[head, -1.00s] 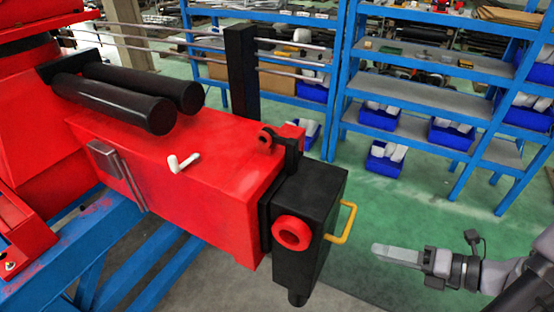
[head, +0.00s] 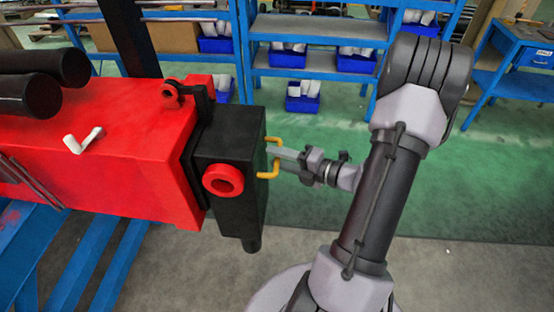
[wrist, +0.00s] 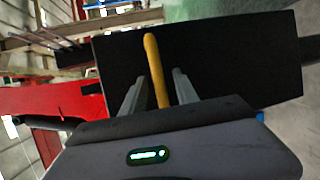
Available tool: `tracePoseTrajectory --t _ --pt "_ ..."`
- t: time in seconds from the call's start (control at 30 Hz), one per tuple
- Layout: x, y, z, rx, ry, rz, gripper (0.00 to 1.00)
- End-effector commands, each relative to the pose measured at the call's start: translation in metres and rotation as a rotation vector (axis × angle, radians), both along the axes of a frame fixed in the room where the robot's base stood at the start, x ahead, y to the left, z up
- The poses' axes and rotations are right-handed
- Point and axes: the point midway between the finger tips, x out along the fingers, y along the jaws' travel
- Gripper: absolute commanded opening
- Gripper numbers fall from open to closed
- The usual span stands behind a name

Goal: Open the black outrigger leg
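The black outrigger leg (head: 228,185) is a dark upright box at the end of the red beam, with a red ring (head: 222,181) on its front face. A yellow handle (head: 269,172) stands out from its right side. My gripper (head: 278,154) reaches in from the right at the handle. In the wrist view, the yellow handle (wrist: 156,70) runs between the two grey fingers of my gripper (wrist: 153,90). Gaps show on both sides of the handle, so the fingers are open around it. The black leg (wrist: 230,60) fills the background there.
Blue shelving (head: 320,72) with blue bins stands behind. Green floor (head: 450,190) to the right is clear.

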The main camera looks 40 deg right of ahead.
Motion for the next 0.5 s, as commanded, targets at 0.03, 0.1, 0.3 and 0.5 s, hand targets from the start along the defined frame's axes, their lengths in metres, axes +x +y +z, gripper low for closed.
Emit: tracePoseTrajectory --t 0.03,0.1,0.3,0.5 --pt "0.0022 0.0011 -0.0007 -0.001 0.0 0.001 0.36" --pt "0.004 0.0016 -0.0006 0.0 0.0 0.001 0.36" --pt "0.0041 0.0016 -0.0004 -0.001 0.0 0.001 0.36" --pt "0.0039 0.0015 -0.0004 -0.001 0.0 0.001 0.0"
